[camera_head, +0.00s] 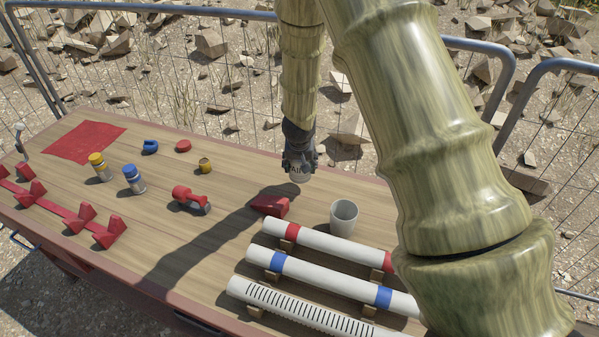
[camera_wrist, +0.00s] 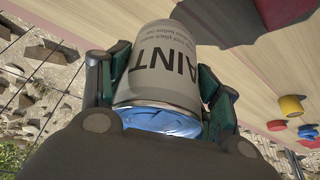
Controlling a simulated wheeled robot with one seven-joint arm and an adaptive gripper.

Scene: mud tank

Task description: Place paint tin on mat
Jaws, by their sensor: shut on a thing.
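The paint tin (camera_head: 298,172) is pale grey with dark lettering. In the wrist view the tin (camera_wrist: 160,72) fills the middle, its "PAINT" label partly cut off and a blue end towards the palm. My gripper (camera_head: 299,160) is shut on it, with a finger on each side in the wrist view (camera_wrist: 162,85). It holds the tin above the far side of the wooden table. The red mat (camera_head: 85,142) lies flat and bare at the table's far left, well to the left of my gripper.
Blue and red small items (camera_head: 183,146) and a yellow pot (camera_head: 205,165) lie between mat and gripper. A red tool (camera_head: 190,198), red wedge (camera_head: 270,205), grey cup (camera_head: 344,218) and pipes (camera_head: 330,247) are nearer.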

